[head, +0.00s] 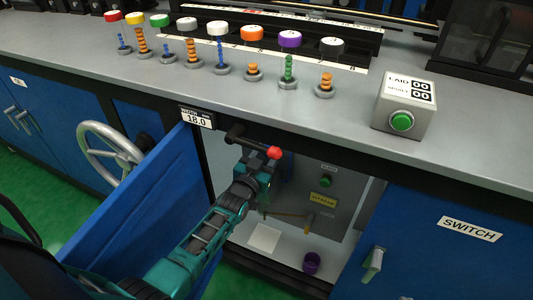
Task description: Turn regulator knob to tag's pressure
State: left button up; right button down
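The tag (197,118) on the counter's front edge reads 18.0; its small top line is not clear. Below the edge, right of the tag, a dark bar (250,142) ends in a red ball (274,153). My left gripper (264,166) is at the open cabinet, close under the red ball. I cannot tell whether it touches the bar or whether its fingers are open or shut. I cannot clearly make out a regulator knob or a pressure reading; my gripper and arm cover part of that area. My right gripper is not in view.
The open blue door (135,205) stands left of my arm, with a handwheel (108,147) beyond. A green-button box (404,104) and several coloured-top posts stand on the counter.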

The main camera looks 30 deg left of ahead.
pick_arm(q)
jog(key=shift+m, duration=1.3)
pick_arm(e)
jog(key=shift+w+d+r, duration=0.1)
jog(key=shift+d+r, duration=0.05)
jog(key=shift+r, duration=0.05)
pick_arm(q)
jog(key=o, duration=1.1)
jog(key=shift+c, duration=0.2)
jog(key=s+p, duration=0.2)
jog(key=s, duration=0.2)
jog(key=shift+s+r, duration=0.1)
jog(key=shift+s, duration=0.2)
jog(key=s+p, duration=0.2)
jog(key=s, duration=0.6)
jog(key=shift+s+d, duration=0.2)
jog(key=shift+d, duration=0.1)
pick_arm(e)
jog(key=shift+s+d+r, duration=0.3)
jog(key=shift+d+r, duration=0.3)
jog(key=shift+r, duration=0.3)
pick_arm(q)
jog(key=shift+d, duration=0.1)
